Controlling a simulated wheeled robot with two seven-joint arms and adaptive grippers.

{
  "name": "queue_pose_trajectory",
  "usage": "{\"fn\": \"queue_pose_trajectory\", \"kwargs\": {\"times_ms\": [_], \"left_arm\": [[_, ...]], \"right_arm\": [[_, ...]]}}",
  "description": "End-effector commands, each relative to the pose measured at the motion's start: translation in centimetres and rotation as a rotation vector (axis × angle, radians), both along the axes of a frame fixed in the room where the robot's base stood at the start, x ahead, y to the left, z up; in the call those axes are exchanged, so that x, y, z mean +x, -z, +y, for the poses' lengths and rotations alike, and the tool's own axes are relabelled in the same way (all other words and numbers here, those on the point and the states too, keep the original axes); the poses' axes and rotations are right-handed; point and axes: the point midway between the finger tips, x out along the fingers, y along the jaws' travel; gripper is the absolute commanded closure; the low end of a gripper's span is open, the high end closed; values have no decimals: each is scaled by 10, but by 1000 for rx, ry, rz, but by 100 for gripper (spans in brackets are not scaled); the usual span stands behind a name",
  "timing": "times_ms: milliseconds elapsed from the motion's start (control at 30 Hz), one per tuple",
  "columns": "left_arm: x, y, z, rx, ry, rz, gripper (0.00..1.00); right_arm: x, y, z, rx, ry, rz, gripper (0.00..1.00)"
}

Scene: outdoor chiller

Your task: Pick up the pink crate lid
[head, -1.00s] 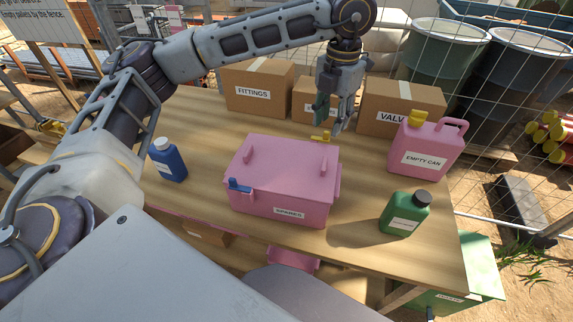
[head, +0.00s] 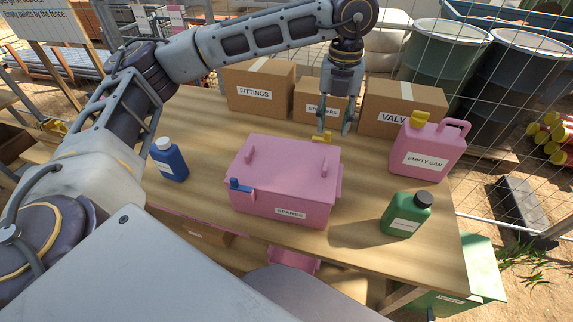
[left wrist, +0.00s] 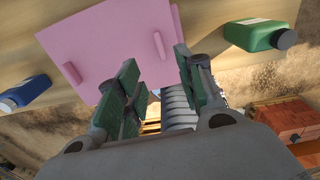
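The pink crate lid (head: 285,165) lies on top of the pink crate labelled SPARES (head: 270,208) on the table. Two raised pink handles stand on it, near its left and right ends. A blue latch (head: 238,185) sits at the front left and a yellow latch (head: 322,138) at the back right. My left gripper (head: 335,130) is beyond the back right edge of the lid, fingers pointing down. The left wrist view shows its fingers (left wrist: 160,80) apart with nothing between them, and the lid (left wrist: 100,35) ahead at left. My right gripper is not in view.
A blue bottle (head: 170,162) stands left of the crate. A green bottle (head: 406,215) and a pink EMPTY CAN jerrycan (head: 425,152) stand right. Cardboard boxes line the back, including FITTINGS (head: 258,95) and VALVES (head: 385,108), close to my left gripper.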

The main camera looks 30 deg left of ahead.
Motion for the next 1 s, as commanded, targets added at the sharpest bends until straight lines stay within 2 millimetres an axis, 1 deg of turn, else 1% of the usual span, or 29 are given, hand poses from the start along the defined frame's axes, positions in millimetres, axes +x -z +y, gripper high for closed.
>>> {"fn": "queue_pose_trajectory", "kwargs": {"times_ms": [167, 267, 700, 800, 1000], "left_arm": [[0, 4, 0, 1, 1, 1, 62], [0, 11, 0, 1, 1, 1, 62], [-1, 66, 0, 1, 1, 1, 62], [0, 76, 0, 1, 1, 1, 62], [0, 86, 0, 0, 1, -1, 62]], "right_arm": [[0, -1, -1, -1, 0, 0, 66], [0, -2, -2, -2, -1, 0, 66], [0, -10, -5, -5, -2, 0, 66], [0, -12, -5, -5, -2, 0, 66], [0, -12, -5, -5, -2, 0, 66]]}}
